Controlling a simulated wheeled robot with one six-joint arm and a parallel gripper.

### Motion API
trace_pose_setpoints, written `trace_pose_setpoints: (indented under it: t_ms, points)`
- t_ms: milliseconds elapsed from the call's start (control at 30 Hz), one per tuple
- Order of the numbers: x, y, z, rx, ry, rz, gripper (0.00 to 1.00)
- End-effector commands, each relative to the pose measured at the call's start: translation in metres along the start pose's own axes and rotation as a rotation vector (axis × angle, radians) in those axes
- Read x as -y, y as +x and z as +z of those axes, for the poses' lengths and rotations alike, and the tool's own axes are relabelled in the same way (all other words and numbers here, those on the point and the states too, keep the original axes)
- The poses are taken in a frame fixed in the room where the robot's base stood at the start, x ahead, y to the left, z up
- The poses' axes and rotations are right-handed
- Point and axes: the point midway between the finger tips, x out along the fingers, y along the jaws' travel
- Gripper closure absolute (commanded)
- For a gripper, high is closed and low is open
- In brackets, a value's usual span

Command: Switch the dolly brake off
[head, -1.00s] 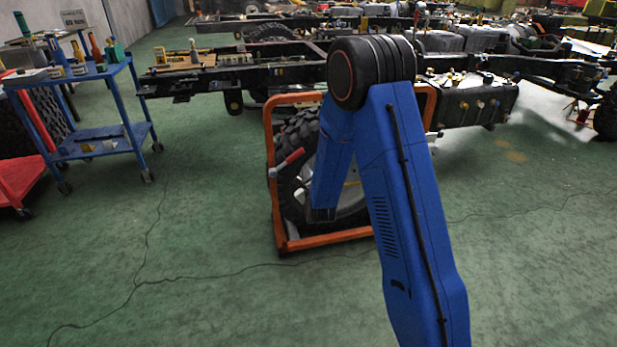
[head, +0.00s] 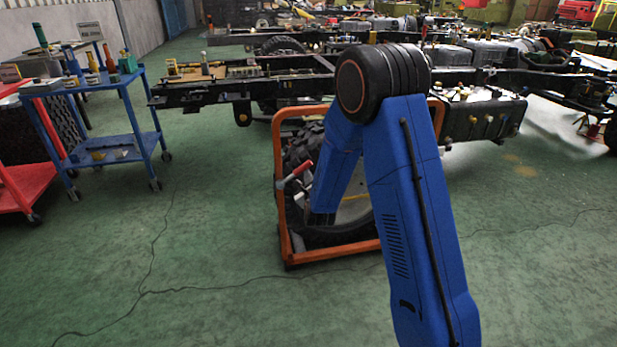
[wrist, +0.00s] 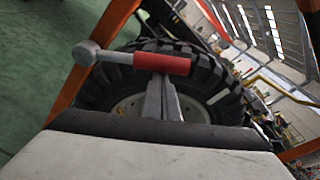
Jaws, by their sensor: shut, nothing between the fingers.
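The orange dolly (head: 280,200) stands on the green floor with a large black tyre (head: 300,150) in its frame. The brake lever has a red grip (head: 300,170) and a grey knob end, on the dolly's left side. In the wrist view the red grip (wrist: 163,64) lies crosswise, with the grey knob (wrist: 85,53) at its left. My gripper (wrist: 162,100) is shut and empty, its grey fingers pointing at the grip from just below it in the picture. I cannot tell whether they touch. In the head view my blue forearm hangs beside the lever and the fingers are hard to make out.
A blue tool cart (head: 105,140) and a red cart (head: 18,190) stand at the left. A truck chassis (head: 240,90) lies behind the dolly. The floor (head: 200,270) in front of and left of the dolly is clear.

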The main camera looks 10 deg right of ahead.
Motion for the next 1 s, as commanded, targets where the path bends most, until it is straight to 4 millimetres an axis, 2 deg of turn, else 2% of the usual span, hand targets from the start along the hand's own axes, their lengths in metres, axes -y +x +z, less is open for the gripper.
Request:
trace_pose_setpoints:
  t_ms: [367, 667, 1000]
  points:
    - [0.002, -0.002, 0.015, 0.002, -0.114, -0.016, 1.0]
    - [0.0, -0.006, 0.044, 0.003, -0.366, -0.052, 1.0]
    - [-0.011, -0.011, 0.077, 0.003, -0.677, -0.096, 1.0]
